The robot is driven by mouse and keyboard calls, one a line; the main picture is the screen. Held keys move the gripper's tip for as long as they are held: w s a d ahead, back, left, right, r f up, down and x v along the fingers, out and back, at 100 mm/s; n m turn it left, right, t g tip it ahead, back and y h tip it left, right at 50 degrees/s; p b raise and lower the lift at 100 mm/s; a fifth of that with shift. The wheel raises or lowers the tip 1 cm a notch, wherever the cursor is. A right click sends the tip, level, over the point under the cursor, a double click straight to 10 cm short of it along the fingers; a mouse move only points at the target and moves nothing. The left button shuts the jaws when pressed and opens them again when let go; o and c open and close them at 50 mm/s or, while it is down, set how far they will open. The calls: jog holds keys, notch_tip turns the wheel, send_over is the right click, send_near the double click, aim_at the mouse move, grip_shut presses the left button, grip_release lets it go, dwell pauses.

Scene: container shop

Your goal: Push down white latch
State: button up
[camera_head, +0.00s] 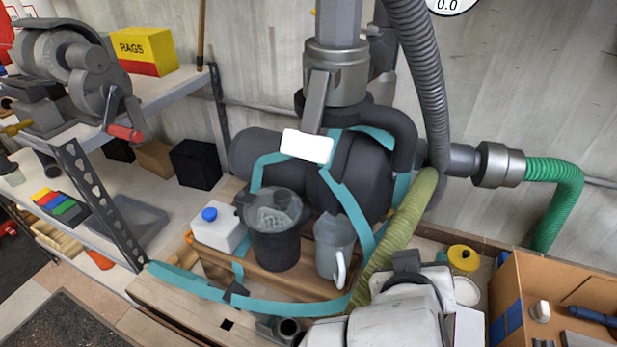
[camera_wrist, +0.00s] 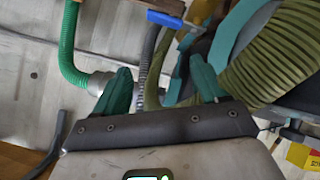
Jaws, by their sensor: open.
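The white latch (camera_head: 308,146) is a white rectangular end on a grey lever that hangs from the grey pipe fitting, in front of the dark tank (camera_head: 345,185). I cannot make it out in the wrist view. My gripper (camera_wrist: 161,88) shows there with its two teal fingers spread apart and nothing between them. In the head view my white arm is at the bottom, lower right of the latch and well apart from it. The fingertips cannot be made out there.
An olive hose (camera_head: 400,235) rises beside my arm. A dark bucket (camera_head: 275,235), a grey jug (camera_head: 334,248) and a white canister (camera_head: 218,228) stand below the latch. Teal straps cross the tank. A cardboard box (camera_head: 520,290) is at right, shelves at left.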

jog(key=a+r+t+b, duration=0.2)
jog(key=a+r, duration=0.2)
jog(key=a, duration=0.2)
jog(key=m+t+h+b, duration=0.1)
jog(key=m+t+b, duration=0.4)
jog(key=b, duration=0.1)
send_near(304, 146)
jog(key=x, duration=1)
jog(key=shift+w, duration=0.2)
